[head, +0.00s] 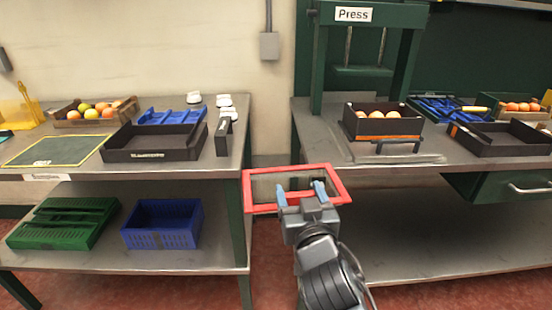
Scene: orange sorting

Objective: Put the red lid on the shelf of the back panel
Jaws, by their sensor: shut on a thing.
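The red lid (290,170) is a rectangular red rim with a greyish, see-through-looking middle. It is in the air in the head view, in front of the gap between the two benches. My gripper (301,192) is shut on the red lid at its near side, with blue fingertips on either side of my grip. The dark green back panel (480,50) stands behind the right bench. A shelf edge (485,4) shows at the very top right, mostly cut off by the frame.
The right bench (400,170) holds a green press (320,60), a dark crate of oranges (365,128), and an empty dark tray (500,140). The left bench (70,190) holds crates, a tray and a green board. A grey wall box (269,46) is above the gap.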

